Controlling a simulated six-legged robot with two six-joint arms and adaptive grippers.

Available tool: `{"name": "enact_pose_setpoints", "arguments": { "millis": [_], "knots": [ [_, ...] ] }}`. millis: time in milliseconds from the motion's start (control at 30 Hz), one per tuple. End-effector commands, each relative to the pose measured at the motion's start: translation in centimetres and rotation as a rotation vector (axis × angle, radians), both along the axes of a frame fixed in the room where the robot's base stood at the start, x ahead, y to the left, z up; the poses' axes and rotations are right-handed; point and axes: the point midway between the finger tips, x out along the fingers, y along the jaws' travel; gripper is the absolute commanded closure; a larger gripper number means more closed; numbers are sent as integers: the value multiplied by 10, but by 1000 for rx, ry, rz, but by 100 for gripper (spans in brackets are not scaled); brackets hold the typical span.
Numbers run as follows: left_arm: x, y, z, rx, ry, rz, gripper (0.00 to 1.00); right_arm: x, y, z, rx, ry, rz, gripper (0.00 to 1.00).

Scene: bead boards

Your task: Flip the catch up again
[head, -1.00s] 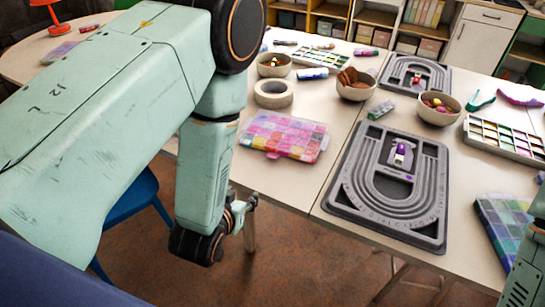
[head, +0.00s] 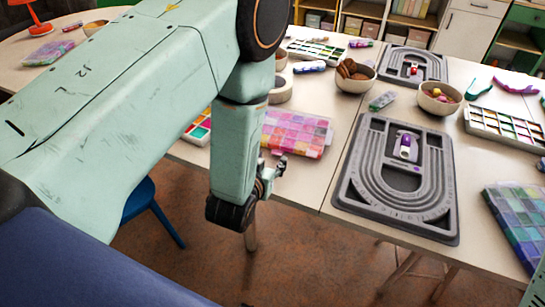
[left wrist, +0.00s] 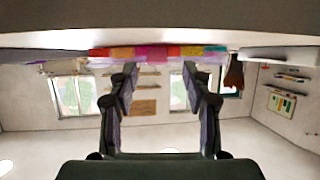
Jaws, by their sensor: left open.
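The near grey bead board (head: 352,190) lies flat on the table. A small purple-and-white piece (head: 405,146), which may be the catch, sits in its upper middle; its flip position is too small to tell. The far bead board (head: 435,66) bears a small red-and-white piece (head: 413,69). My left gripper (head: 275,172) is low at the table's front edge, left of the near board and apart from both boards. In the left wrist view its fingers (left wrist: 160,85) are spread with nothing between them. My right gripper is not seen.
A pink bead box (head: 298,133) lies just beyond my left gripper. A bowl of brown pieces (head: 355,76) and a bowl of beads (head: 439,98) stand behind the near board. A paint tray (head: 508,130) and blue-green bead box (head: 515,222) lie right. Bare table separates gripper and board.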

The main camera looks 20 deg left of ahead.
Motion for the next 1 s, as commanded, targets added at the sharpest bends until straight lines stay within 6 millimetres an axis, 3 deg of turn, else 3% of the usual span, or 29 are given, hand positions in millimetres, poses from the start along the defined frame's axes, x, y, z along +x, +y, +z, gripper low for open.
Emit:
{"name": "enact_pose_setpoints", "arguments": {
  "millis": [233, 600, 1000],
  "knots": [
    [27, 3, -12, 1, -2, -1, 51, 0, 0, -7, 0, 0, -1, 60],
    [32, 4, -13, 1, 1, -5, 52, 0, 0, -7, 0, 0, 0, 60],
    [32, 4, -13, 1, 1, -5, 86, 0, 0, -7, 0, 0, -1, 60]
  ]
}}
